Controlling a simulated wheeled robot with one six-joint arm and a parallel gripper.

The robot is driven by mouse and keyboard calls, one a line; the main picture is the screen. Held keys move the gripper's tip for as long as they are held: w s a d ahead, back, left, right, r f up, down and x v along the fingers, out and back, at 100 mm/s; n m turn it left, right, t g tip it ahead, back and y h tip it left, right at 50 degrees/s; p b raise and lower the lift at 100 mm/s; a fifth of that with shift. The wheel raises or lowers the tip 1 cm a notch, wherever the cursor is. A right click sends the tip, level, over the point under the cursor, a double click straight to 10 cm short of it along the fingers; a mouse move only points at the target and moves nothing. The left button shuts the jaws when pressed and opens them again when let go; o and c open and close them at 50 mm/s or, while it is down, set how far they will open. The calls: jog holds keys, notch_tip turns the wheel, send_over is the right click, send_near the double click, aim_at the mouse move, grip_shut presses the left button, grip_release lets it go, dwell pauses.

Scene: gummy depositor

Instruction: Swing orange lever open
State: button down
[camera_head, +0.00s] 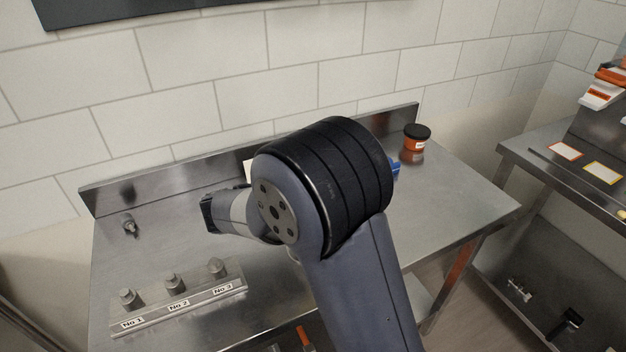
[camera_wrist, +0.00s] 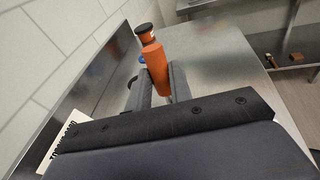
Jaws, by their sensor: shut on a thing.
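The orange lever (camera_wrist: 154,62) shows in the wrist view as a short orange bar standing up between my fingertips. My gripper (camera_wrist: 159,80) is shut on it, with one dark finger on each side. The lever's lower end and whatever it is mounted on are hidden by the fingers. In the head view my arm covers the gripper and the lever. Only a small blue part (camera_head: 395,168) shows at the arm's right edge, and I cannot tell what it belongs to.
An orange jar with a black lid (camera_head: 415,138) stands on the steel table (camera_head: 460,195) behind the lever. A rack of numbered metal pegs (camera_head: 180,300) is at the front left. A white printed card (camera_wrist: 62,146) is by the wall. A second table stands right.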

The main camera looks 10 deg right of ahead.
jog(key=c, duration=1.3)
grip_release()
jog(key=b+v, duration=0.1)
jog(key=v, duration=1)
jog(key=shift+d, duration=0.15)
jog(key=p+x, duration=0.1)
jog(key=x, duration=1)
jog(key=shift+y, duration=0.3)
